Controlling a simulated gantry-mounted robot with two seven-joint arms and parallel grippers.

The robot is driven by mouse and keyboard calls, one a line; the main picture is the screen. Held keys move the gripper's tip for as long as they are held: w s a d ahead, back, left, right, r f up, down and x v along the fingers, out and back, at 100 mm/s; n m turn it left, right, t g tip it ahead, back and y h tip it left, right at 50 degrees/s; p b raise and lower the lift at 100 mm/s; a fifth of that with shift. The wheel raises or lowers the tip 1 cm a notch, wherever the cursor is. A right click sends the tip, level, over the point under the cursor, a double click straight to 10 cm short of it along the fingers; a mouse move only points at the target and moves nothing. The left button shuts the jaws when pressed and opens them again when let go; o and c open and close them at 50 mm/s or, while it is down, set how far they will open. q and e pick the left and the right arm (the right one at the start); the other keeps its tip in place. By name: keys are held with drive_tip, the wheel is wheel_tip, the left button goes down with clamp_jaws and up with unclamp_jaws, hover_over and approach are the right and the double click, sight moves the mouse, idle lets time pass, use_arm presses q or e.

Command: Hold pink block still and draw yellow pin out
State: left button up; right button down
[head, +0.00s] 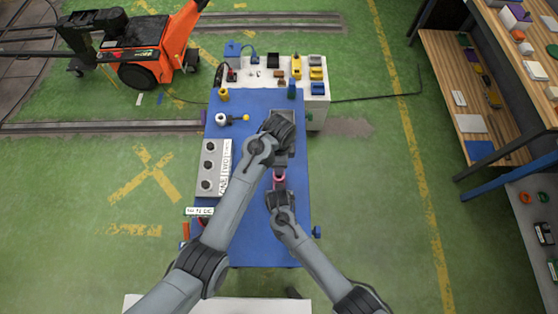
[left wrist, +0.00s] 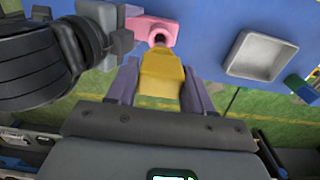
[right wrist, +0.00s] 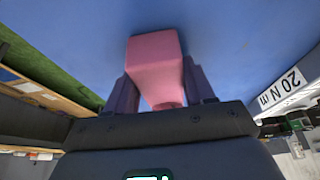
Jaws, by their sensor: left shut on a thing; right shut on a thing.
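The pink block (head: 279,182) is low over the blue table top between my two grippers. My right gripper (right wrist: 160,92) is shut on the pink block (right wrist: 155,62), one finger on each side. My left gripper (left wrist: 160,88) is shut on the yellow pin (left wrist: 161,74). In the left wrist view, the narrow end of the pin points at a dark round hole in the pink block (left wrist: 143,28). The pin's wide body is outside the block; I cannot tell whether its tip is still inside. In the head view my left gripper hides the pin.
The blue table (head: 245,125) carries a grey panel with black knobs (head: 208,168) at left. A square grey tray (left wrist: 262,55) lies beside the block. A white bench (head: 262,72) with small parts stands behind. Bare blue surface lies to the right.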

use_arm(q)
drive_tip(key=shift+r, duration=0.1)
drive_tip(key=shift+r, duration=2.45)
use_arm(e)
drive_tip(key=shift+c, duration=1.6)
unclamp_jaws()
drive_tip(key=v, duration=1.2)
drive_tip(key=shift+f, duration=0.15)
